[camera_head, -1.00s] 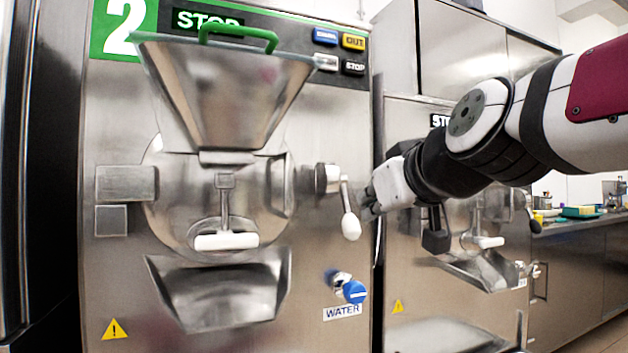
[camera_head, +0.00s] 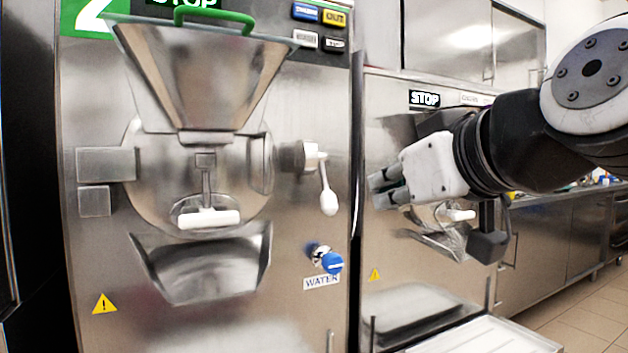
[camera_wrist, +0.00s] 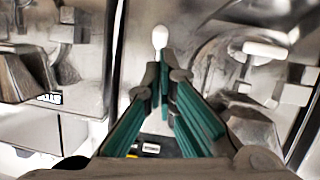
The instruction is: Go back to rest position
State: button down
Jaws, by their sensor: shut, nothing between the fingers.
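My gripper (camera_head: 382,189) is at the middle right of the head view, in front of the second freezer (camera_head: 425,300). It is shut and empty, pointing left. In the wrist view its green-padded fingers (camera_wrist: 161,85) converge. Freezer number 2 (camera_head: 90,260) stands on the left with its hopper and white-knobbed lever (camera_head: 327,190). The gripper is to the right of that lever and apart from it. The wrist view shows a white knob (camera_wrist: 160,38) beyond the fingertips.
A blue water tap (camera_head: 331,262) sticks out below the lever. A pale tray-like surface (camera_head: 490,338) lies at the bottom right. A steel counter (camera_head: 560,235) runs along the right, with bare tiled floor (camera_head: 590,310) in front.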

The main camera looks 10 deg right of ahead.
dwell(0.3)
jog(key=s+d+f+m+g+h, duration=0.1)
jog(key=s+d+f+m+g, duration=0.1)
jog(key=s+f+g, duration=0.8)
jog(key=s+d+f+m+g+h, duration=0.2)
jog(key=s+f+g, duration=0.2)
jog(key=s+f, duration=1.2)
notch_tip(320, 180, up, 30)
jog(key=w+t+p, duration=0.1)
jog(key=t+p, duration=0.2)
jog(key=p, duration=2.6)
jog(key=shift+w+d+f+t+p, duration=0.2)
jog(key=shift+d+t+p, duration=0.1)
jog(key=shift+t, duration=0.1)
